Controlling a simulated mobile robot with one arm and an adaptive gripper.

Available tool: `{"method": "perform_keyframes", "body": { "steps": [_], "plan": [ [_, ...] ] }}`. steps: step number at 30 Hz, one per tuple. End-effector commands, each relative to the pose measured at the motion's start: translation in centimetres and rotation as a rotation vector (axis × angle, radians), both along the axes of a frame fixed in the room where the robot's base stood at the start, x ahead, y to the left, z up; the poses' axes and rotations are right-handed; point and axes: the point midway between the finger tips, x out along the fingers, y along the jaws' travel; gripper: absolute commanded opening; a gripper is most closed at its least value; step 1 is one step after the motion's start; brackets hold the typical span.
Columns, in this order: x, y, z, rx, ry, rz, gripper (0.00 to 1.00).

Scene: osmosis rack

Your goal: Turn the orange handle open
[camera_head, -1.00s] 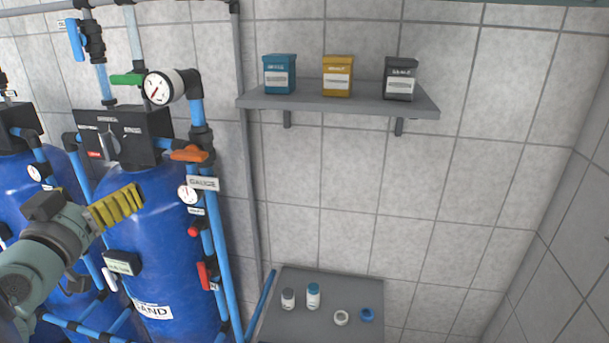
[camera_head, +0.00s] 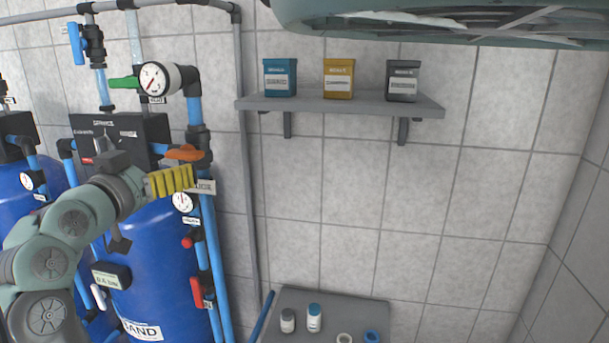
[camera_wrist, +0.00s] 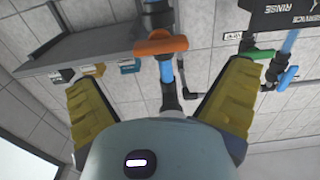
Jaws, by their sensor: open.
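The orange handle (camera_head: 184,153) sits on the blue vertical pipe at the upper right of the large blue tank, below the round gauge. It lies roughly crosswise in the head view. My gripper (camera_head: 192,178), with yellow ribbed fingers, is just below the handle in that view. In the wrist view the orange handle (camera_wrist: 161,46) shows ahead, between the two spread fingers. My gripper (camera_wrist: 164,82) is open and empty there, and I see no contact. In the head view the fingers overlap one another and hide part of the pipe and the label behind.
A round gauge (camera_head: 158,80) and a green handle (camera_head: 123,82) are above. A small gauge (camera_head: 183,201) and a red handle (camera_head: 197,292) are below on the pipes. A shelf (camera_head: 330,104) with three boxes is to the right. Open wall lies under it.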

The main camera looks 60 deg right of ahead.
Motion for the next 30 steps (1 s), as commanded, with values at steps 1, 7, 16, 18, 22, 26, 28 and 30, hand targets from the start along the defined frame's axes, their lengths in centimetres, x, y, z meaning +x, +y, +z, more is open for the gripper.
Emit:
{"method": "perform_keyframes", "body": {
  "steps": [1,7,16,18,22,26,28,30],
  "plan": [
    [0.1,-0.9,0.6,0.007,0.008,-0.01,1.0],
    [1.1,-3.4,0.6,0.007,0.007,-0.008,1.0],
    [2.3,-6.1,0.4,0.004,0.004,-0.007,1.0],
    [2.4,-6.5,0.2,0.005,0.005,-0.007,1.0],
    [2.6,-6.8,0.1,0.006,0.004,-0.005,1.0],
    [2.7,-6.9,0.0,0.006,0.002,-0.004,1.0],
    [2.7,-6.9,0.0,0.005,0.002,-0.003,1.0],
    [2.7,-6.9,0.0,0.005,0.002,-0.003,1.0]
  ]
}}
